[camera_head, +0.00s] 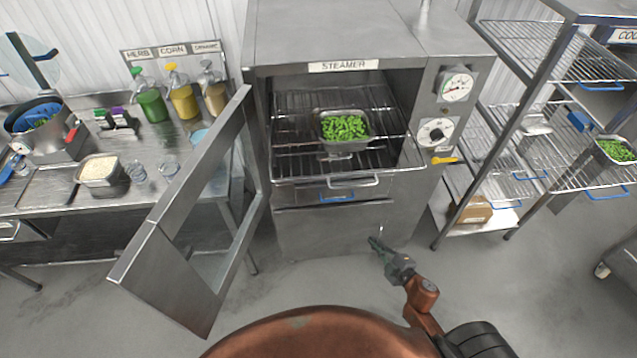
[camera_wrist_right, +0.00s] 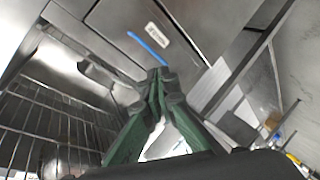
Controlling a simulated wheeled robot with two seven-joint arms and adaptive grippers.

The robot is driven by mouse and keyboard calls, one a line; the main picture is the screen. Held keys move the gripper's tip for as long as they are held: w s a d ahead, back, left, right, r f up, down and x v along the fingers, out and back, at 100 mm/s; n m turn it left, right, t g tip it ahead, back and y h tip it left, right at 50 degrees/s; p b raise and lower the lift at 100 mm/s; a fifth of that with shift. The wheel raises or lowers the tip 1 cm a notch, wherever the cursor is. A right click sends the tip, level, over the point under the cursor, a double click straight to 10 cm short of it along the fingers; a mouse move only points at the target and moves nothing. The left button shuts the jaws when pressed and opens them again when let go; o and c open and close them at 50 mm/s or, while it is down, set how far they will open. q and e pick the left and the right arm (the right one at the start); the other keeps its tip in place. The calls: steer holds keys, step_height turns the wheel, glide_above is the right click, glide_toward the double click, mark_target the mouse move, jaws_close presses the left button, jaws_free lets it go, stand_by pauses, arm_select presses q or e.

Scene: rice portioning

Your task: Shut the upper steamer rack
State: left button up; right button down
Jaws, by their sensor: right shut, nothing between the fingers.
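The steamer (camera_head: 330,20) stands in the middle with its glass-paned door (camera_head: 190,215) swung open to the left. The upper steamer rack (camera_head: 290,165) is a wire shelf that appears drawn out toward me, with a grey handle (camera_head: 352,182) at its front. A metal pan of green vegetables (camera_head: 344,128) sits on it. Wire bars also show at the left of the right wrist view (camera_wrist_right: 50,125). My right gripper (camera_head: 375,243) is shut and empty, below and in front of the rack, touching nothing that I can see. My left gripper is out of view.
A counter at left holds a pan of rice (camera_head: 100,170) and several sauce bottles (camera_head: 182,97). A wire shelving unit (camera_head: 545,60) stands at right. A blue handle (camera_wrist_right: 148,48) shows below the rack. The floor before the steamer is clear.

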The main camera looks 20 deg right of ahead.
steer(key=s+a+r+n+t+y+p, duration=0.1)
steer(key=a+r+n+y, duration=0.45)
steer(key=r, duration=0.95)
steer(key=s+a+r+n+y+p, duration=0.15)
steer(key=a+r+n, duration=0.6)
steer(key=r, duration=0.75)
steer(key=w+a+m+p, duration=0.1)
steer(key=w+a+p, duration=0.2)
steer(key=w, duration=0.9)
steer(key=shift+a+m+y, duration=0.3)
steer(key=shift+a, duration=0.95)
steer(key=shift+f, duration=0.1)
